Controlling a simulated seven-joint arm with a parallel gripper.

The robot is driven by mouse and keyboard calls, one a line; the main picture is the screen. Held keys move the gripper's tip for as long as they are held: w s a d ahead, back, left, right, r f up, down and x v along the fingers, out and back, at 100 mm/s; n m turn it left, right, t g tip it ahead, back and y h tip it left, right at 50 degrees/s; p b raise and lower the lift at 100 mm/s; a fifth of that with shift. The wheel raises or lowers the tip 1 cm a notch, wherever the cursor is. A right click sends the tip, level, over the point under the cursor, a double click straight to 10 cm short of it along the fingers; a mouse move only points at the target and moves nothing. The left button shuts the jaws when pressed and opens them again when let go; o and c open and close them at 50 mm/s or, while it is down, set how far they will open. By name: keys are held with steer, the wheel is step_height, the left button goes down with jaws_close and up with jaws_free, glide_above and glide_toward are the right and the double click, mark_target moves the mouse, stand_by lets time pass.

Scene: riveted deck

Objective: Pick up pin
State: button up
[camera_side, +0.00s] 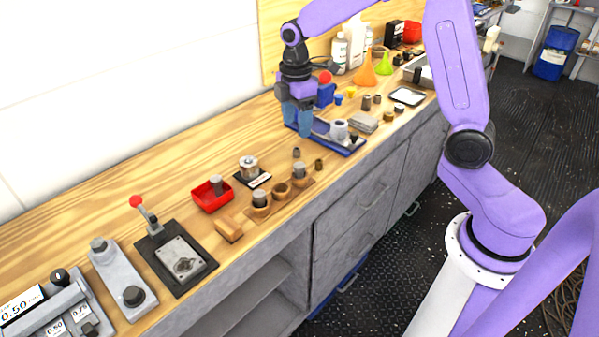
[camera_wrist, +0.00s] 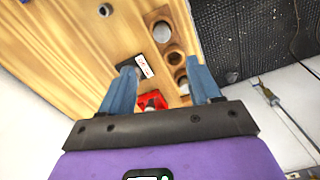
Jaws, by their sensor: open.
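A grey pin (camera_side: 216,184) stands in a small red tray (camera_side: 203,200) on the wooden bench in the side view. A wooden holder (camera_side: 272,209) to its right has three round cups; grey pins stand in two, and the middle cup looks empty. My gripper (camera_side: 298,120), with blue fingers, is over the blue-based fixture, farther along the bench and apart from the tray. Its fingers (camera_wrist: 161,67) are spread in the wrist view with nothing gripped. The red tray (camera_wrist: 146,98) shows small between them; the pin in it is not clear there.
A metal canister on a dark plate (camera_side: 249,167) stands between tray and gripper. A wooden block (camera_side: 229,229) and a red-knobbed lever fixture (camera_side: 178,262) are near the tray. The blue-based fixture (camera_side: 350,149) lies under my gripper. Bottles and funnels stand behind.

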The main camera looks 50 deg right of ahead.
glide_above(298, 165)
step_height(298, 165, down, 7)
steer(key=shift+w+f, duration=0.15)
steer(key=shift+f, duration=0.05)
steer(key=shift+s+f, duration=0.2)
steer(key=shift+f, duration=2.45)
jaws_close()
